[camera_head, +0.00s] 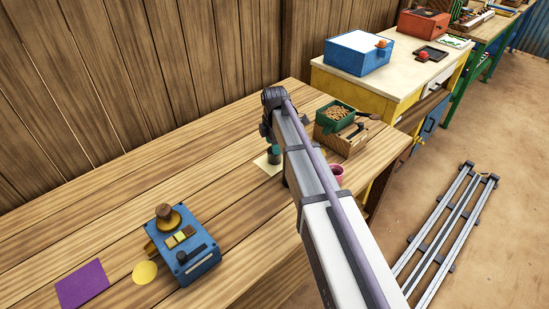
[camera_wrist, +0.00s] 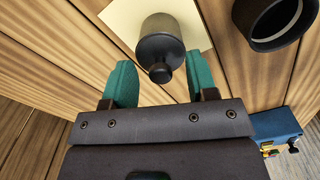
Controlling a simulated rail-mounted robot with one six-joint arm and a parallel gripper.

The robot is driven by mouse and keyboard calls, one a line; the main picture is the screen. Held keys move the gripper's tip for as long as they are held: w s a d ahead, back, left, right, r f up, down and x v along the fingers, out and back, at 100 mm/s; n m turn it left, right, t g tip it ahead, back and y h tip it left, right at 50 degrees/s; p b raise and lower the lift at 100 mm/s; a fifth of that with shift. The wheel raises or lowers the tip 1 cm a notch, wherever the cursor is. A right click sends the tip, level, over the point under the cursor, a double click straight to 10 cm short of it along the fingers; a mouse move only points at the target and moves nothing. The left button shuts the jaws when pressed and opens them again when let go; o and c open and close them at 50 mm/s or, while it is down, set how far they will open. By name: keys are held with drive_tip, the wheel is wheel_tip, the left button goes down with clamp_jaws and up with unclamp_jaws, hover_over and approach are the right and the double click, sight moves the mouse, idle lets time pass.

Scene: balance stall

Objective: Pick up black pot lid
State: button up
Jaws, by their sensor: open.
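The black pot lid (camera_wrist: 160,47) shows in the wrist view as a dark round cap with a small knob, on a dark grey round pot (camera_wrist: 170,22). The pot stands on a cream square sheet (camera_wrist: 112,14) on the wooden table. My gripper (camera_wrist: 160,68) has two teal fingers, open and apart, one on each side of the lid's knob. Nothing is visibly clamped, and whether a finger touches the lid cannot be told. In the head view my arm hides most of this spot; a bit of the cream sheet (camera_head: 262,164) shows beside it.
A dark round open vessel (camera_wrist: 268,22) stands near the pot, at the upper right in the wrist view. A blue balance box (camera_head: 184,250) is at the left front.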

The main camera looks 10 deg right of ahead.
drive_tip(key=shift+f, duration=0.3)
drive_tip(key=shift+c, duration=0.2)
clamp_jaws()
wheel_tip(320, 180, up, 10)
drive_tip(key=p, duration=1)
drive_tip(key=shift+r+p, duration=0.2)
drive_tip(key=shift+p, duration=0.2)
wheel_tip(320, 180, down, 10)
drive_tip(key=b, duration=1)
